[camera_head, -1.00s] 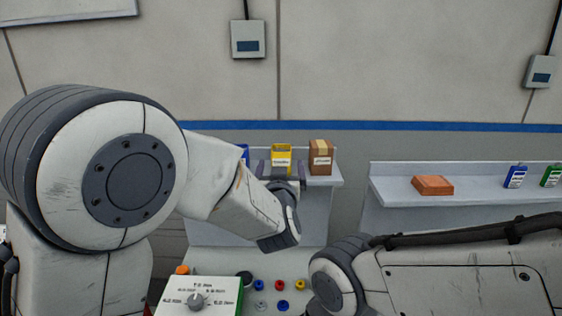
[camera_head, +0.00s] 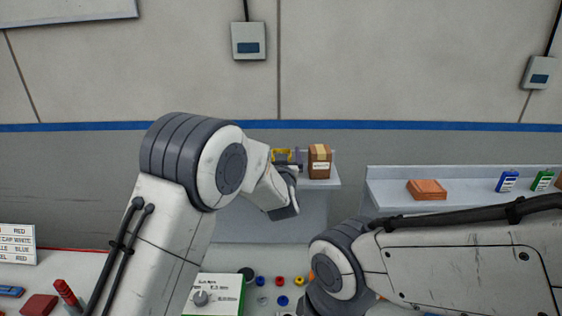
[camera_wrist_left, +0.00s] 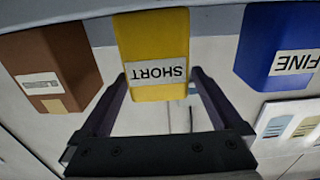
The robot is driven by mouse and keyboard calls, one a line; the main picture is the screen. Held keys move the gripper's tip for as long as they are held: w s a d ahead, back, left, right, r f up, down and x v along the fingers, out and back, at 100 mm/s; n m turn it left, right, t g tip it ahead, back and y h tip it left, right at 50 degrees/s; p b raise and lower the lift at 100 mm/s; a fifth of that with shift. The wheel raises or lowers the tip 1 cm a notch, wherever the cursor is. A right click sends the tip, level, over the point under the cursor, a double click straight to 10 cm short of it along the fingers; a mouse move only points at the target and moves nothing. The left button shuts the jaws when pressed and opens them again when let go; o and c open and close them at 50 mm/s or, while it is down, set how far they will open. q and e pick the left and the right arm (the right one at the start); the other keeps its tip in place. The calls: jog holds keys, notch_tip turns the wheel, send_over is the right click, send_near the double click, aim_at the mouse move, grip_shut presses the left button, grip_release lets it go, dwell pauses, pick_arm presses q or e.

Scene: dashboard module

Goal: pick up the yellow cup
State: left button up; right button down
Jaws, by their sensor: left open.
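The yellow cup (camera_wrist_left: 152,45) shows in the left wrist view with an upside-down label reading SHORT. In the head view only a bit of the yellow cup (camera_head: 280,154) shows on the back shelf, mostly hidden by my left gripper (camera_head: 287,160). In the wrist view my left gripper (camera_wrist_left: 158,78) is open, one fingertip near each side of the cup's near end. I cannot tell whether the fingers touch it. My right arm crosses the lower right of the head view, and its gripper does not show.
A brown box (camera_head: 320,162) stands right beside the cup; a blue container (camera_wrist_left: 278,48) labelled FINE is on the other side in the wrist view. A dial box (camera_head: 213,293) sits below.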

pick_arm(q)
jog(key=c, duration=1.5)
jog(key=shift+r, duration=0.35)
notch_tip(320, 180, up, 9)
jog(key=b, duration=0.2)
jog(key=shift+r+b, duration=0.15)
jog(key=shift+b, duration=0.15)
